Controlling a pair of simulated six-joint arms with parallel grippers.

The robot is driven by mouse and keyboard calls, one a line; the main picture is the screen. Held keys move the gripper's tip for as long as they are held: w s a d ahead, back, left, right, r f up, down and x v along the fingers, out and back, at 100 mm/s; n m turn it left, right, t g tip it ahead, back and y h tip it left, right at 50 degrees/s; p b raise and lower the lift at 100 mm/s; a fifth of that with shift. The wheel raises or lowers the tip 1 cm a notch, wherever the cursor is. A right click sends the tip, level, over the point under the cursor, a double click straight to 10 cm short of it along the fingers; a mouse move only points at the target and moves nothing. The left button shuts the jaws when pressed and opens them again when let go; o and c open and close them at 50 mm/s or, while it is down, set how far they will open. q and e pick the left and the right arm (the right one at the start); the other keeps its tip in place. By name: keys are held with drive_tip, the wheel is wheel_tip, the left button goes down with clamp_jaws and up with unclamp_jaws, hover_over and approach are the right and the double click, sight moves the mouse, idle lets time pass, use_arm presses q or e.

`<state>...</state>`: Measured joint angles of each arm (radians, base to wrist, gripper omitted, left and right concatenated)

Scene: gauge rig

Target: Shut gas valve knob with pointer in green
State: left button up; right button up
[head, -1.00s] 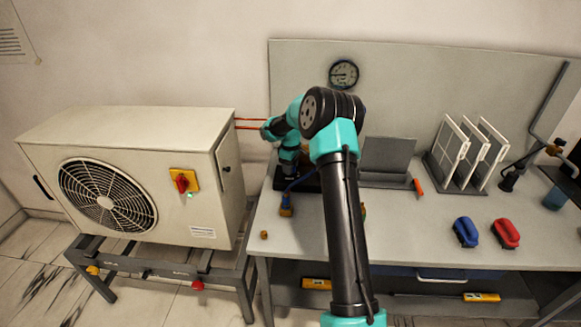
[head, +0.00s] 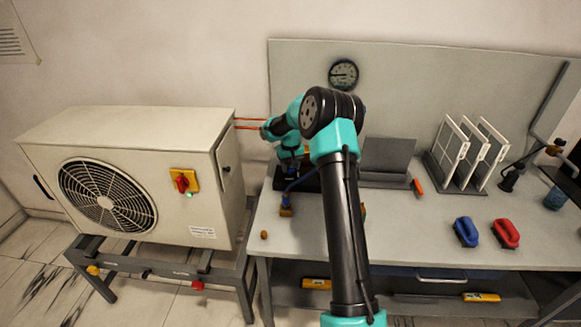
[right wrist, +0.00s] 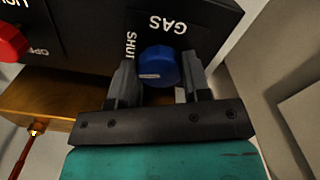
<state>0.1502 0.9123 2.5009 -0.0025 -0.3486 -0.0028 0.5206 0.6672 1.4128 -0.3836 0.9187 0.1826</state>
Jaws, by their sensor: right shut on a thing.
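The gas valve knob (right wrist: 158,66) is blue, on a black panel (right wrist: 85,35) beside the words GAS and SHUT in the right wrist view. A pale mark shows on its lower left face. My right gripper (right wrist: 160,78) is shut on this knob, one finger on each side. In the head view my right arm reaches over the bench and its wrist bends down at the valve block; the knob is hidden there. The dial gauge (head: 343,74) hangs on the back board; its needle and any green band are too small to read. My left gripper is not in view.
A red knob (right wrist: 12,42) marked OPEN sits left of the blue one. A brass-coloured block (right wrist: 50,108) lies below the panel. The outdoor unit (head: 130,175) stands left of the bench. Blue (head: 466,232) and red (head: 507,233) handled objects lie on the right of the bench.

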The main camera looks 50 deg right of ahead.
sight(290, 167)
drive_tip(key=shift+m, duration=1.6)
drive_tip(key=o, duration=0.9)
drive_tip(key=shift+o, duration=0.2)
drive_tip(key=shift+r, duration=0.1)
wheel_tip(290, 167, up, 17)
drive_tip(key=shift+r, duration=0.15)
idle(0.6)
